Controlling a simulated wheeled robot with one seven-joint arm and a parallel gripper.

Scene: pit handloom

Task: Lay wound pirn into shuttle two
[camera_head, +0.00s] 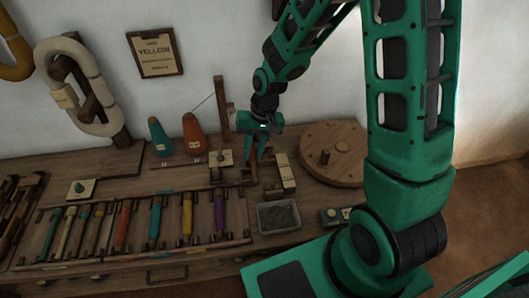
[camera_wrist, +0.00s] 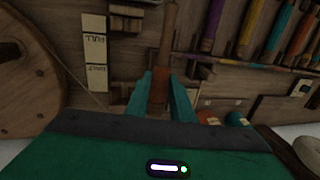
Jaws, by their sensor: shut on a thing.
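My gripper (camera_head: 258,150) is low over the back of the bench, right of the rust cone. In the wrist view its teal fingers (camera_wrist: 161,95) are shut on a pirn with a rust-brown winding (camera_wrist: 159,88). The pirn's bare wooden shaft (camera_wrist: 169,30) points away from my gripper. Whether the pirn still touches a support under it cannot be told. Dark wooden pieces (camera_head: 20,205) at the left end of the bench may be shuttles. They are partly cut off, and I cannot tell which is shuttle two.
A rack (camera_head: 130,258) holds several coloured pirns. Teal (camera_head: 159,138) and rust (camera_head: 193,135) cones stand behind it. A grey tray (camera_head: 278,217), pale cards (camera_head: 284,172) and a round wooden wheel (camera_head: 345,165) lie near my gripper. A thin post (camera_head: 221,110) rises close on its left.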

